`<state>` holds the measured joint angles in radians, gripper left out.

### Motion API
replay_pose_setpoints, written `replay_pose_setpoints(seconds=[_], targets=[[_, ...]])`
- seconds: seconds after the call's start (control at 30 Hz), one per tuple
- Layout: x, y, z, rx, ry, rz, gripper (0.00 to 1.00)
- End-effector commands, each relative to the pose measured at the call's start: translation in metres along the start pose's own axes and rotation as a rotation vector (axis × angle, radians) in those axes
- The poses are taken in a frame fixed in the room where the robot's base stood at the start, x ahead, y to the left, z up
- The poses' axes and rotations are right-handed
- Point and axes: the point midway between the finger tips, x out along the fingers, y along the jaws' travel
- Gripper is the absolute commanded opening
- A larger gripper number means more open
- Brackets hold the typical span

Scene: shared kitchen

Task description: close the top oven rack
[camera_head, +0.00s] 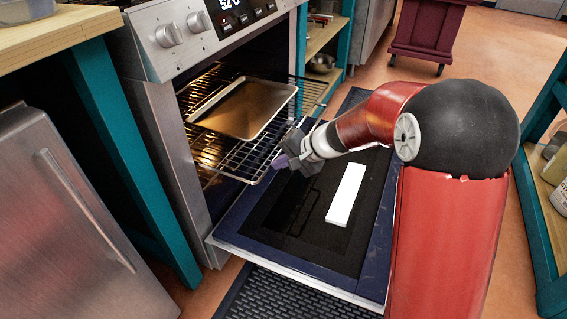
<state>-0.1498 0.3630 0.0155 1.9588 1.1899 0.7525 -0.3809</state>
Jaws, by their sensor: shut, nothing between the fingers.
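The oven (164,92) stands open, with its door (268,232) folded down flat. The top rack (252,160) is a wire rack that sticks out of the oven opening over the door. A metal baking tray (243,108) lies on it. My gripper (280,161) is shut and empty at the rack's front right part; I cannot tell whether it touches the wires. Lower parts of the oven inside are mostly hidden by the rack and the oven's side.
A white bar (345,195) lies on the open door. A steel-fronted appliance (75,215) and teal counter frame (125,150) are at left. A teal shelf (545,190) stands at right. A dark mat (275,295) lies in front. A maroon bin (428,30) stands behind.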

Motion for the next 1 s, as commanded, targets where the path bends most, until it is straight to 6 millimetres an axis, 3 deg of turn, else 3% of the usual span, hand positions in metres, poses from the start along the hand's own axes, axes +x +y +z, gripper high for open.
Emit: replay_pose_setpoints(seconds=[0.27,0.7,1.0], targets=[[0.038,-0.034,0.001,-0.003,-0.004,-0.001,0.00],[0.122,-0.117,0.001,0.000,-0.003,-0.001,0.00],[0.162,-0.154,0.001,0.000,-0.003,0.000,0.00]])
